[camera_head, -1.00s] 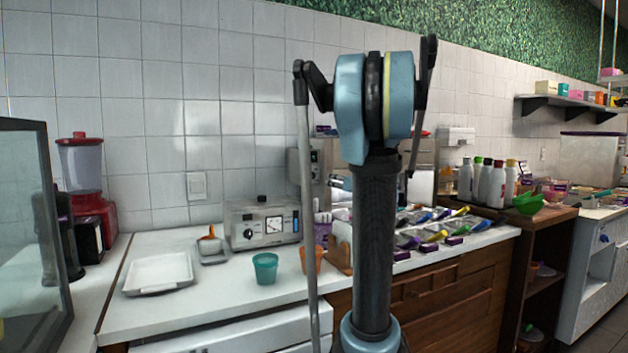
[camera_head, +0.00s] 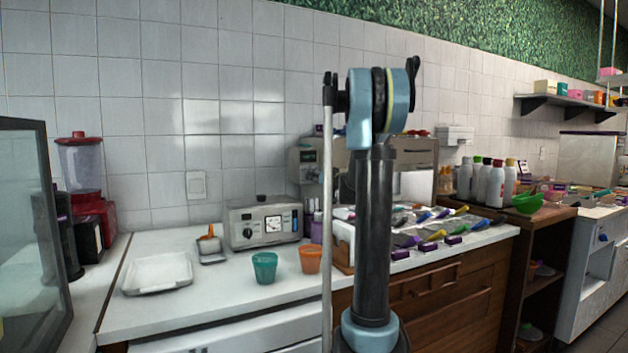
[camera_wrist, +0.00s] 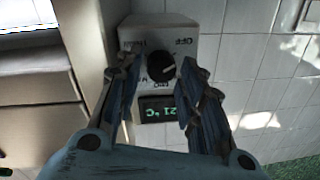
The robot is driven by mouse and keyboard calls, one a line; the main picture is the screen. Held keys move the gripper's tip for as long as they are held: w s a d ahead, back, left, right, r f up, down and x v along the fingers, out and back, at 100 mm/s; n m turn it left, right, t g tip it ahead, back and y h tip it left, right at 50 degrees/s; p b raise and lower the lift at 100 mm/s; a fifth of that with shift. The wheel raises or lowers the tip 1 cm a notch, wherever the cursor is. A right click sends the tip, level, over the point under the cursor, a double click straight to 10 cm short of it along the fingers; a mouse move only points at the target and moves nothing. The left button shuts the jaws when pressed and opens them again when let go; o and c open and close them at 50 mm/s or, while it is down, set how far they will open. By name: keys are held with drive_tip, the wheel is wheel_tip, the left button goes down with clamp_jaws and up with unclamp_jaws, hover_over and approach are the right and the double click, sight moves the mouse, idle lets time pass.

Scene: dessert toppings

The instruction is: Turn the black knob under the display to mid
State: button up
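The black knob (camera_wrist: 160,66) sits on a pale panel in the wrist view, which shows it upside down. The display (camera_wrist: 160,109) beside it has green digits that seem to read 21 °C. An "OFF" mark shows at the knob's upper right; other marks are partly covered or blurred. A light pointer line on the knob seems to face right. My gripper (camera_wrist: 161,64) is open, one finger on each side of the knob, with gaps visible; I cannot tell the depth. In the head view the display (camera_head: 307,156) is on a grey machine; my gripper is hidden there.
A grey appliance with a dial (camera_head: 262,224), a teal cup (camera_head: 265,268), an orange cup (camera_head: 310,260) and a white tray (camera_head: 157,273) stand on the counter, left of my arm. Several bottles (camera_head: 481,180) stand at right. A tiled wall is behind.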

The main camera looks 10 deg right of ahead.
drive_tip(key=shift+w+a, duration=0.25)
drive_tip(key=shift+w, duration=0.25)
drive_tip(key=c, duration=0.8)
drive_tip(key=shift+d+m, duration=0.1)
drive_tip(key=shift+m, duration=0.2)
